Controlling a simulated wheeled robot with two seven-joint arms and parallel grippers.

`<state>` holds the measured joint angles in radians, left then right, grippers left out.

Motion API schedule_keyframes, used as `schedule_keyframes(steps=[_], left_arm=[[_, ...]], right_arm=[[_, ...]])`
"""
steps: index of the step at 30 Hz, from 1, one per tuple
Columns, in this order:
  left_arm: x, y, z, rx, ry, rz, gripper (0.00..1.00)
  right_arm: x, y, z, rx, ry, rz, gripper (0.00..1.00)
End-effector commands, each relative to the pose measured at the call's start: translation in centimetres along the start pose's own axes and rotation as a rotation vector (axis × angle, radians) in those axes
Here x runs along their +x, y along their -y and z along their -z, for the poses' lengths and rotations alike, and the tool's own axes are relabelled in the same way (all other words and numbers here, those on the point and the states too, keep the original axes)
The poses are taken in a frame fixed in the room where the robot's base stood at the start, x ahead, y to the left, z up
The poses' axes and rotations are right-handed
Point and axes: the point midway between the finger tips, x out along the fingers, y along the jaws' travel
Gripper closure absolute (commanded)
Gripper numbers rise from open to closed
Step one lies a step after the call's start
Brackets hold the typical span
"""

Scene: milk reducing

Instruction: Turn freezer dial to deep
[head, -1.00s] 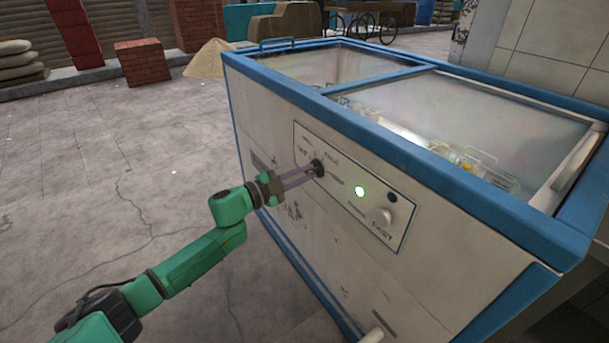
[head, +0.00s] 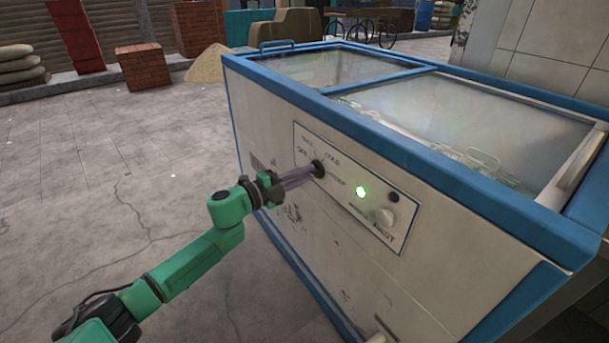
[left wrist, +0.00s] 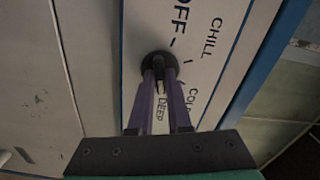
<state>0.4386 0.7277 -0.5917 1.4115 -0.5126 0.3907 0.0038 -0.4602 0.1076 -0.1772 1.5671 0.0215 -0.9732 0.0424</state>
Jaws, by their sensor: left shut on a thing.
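The freezer (head: 290,215) is a white chest with blue edges and a control panel (head: 399,232) on its front. A black round dial (head: 319,168) sits at the panel's left part, with labels around it. In the left wrist view the dial (left wrist: 157,62) has OFF, CHILL, COLD and DEEP beside it. My left gripper (head: 314,171) reaches the dial from the left and is shut on it. In the left wrist view the two purple fingers (left wrist: 164,78) meet the dial, and DEEP shows between them. The dial's pointer is hidden by the fingers. My right gripper is out of view.
A lit green lamp (head: 361,191), a small black button (head: 392,197) and a white knob (head: 384,215) are to the right on the panel. The freezer's glass lids (head: 480,110) are on top. Paved floor (head: 80,190) to the left is clear.

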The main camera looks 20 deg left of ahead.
Motion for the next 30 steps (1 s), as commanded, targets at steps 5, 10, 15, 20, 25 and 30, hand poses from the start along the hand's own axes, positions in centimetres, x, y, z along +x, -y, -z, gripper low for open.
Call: schedule_keyframes(steps=[5, 10, 15, 20, 25, 30], left_arm=[[0.0, -0.2, 0.0, 0.002, -0.001, -0.004, 1.00], [0.0, -0.1, 0.0, 0.001, 0.000, -0.003, 0.54], [0.0, -0.1, 0.0, 0.001, 0.000, -0.002, 0.54], [-0.5, -0.1, -0.1, -0.001, 0.001, -0.002, 0.54], [-3.3, -0.2, 0.0, 0.002, 0.001, -0.006, 0.54], [-7.6, -0.4, -0.1, -0.003, 0.003, -0.007, 0.54]], right_arm=[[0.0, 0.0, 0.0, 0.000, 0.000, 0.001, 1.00], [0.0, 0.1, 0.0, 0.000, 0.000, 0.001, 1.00], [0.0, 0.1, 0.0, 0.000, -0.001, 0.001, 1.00], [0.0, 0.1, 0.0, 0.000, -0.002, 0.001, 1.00], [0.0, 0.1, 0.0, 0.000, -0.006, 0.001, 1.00], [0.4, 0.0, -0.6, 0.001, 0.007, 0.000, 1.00]])
